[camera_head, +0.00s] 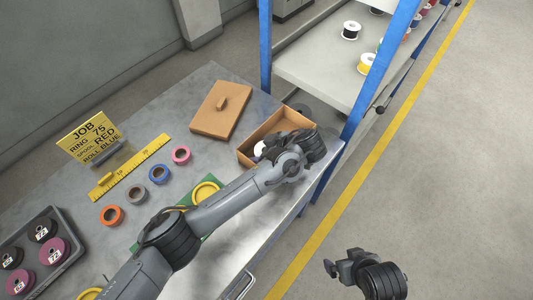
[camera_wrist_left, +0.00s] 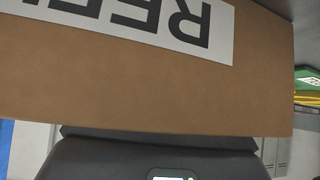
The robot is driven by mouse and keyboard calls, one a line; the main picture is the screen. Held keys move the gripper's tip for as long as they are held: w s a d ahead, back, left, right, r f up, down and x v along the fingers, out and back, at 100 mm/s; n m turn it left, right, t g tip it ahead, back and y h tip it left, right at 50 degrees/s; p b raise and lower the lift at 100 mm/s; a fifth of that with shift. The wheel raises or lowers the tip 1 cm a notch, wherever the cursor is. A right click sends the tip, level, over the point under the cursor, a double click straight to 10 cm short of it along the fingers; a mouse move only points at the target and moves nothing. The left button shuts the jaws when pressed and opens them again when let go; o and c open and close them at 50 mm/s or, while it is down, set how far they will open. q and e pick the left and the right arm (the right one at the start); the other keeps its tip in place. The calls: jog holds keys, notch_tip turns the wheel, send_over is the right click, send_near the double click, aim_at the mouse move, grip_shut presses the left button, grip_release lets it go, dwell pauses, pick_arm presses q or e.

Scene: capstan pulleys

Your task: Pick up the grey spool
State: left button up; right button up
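A white round piece, perhaps a spool (camera_head: 259,148), partly shows inside the open cardboard box (camera_head: 247,157); its winding colour is hidden. I cannot make out a clearly grey spool; a grey ring-shaped roll (camera_head: 137,195) lies on the table between an orange and a blue one. My left gripper (camera_head: 287,157) is over the box's near right part, its fingers hidden by the wrist. In the left wrist view, the box wall with upside-down lettering (camera_wrist_left: 150,70) fills most of the picture, very close. My right gripper (camera_head: 338,269) hangs over the floor at lower right, away from the table.
A cardboard lid (camera_head: 221,110) lies behind the rolls. A yellow ruler (camera_head: 132,167), a yellow job sign (camera_head: 87,136) and a grey tray of spools (camera_head: 72,256) are on the left. A shelf (camera_head: 310,72) with a black spool (camera_head: 351,30) and a yellow spool (camera_head: 366,63) stands behind.

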pick_arm(q)
jog(key=c, duration=0.7)
jog(key=shift+c, duration=0.6)
jog(key=shift+r, duration=0.1)
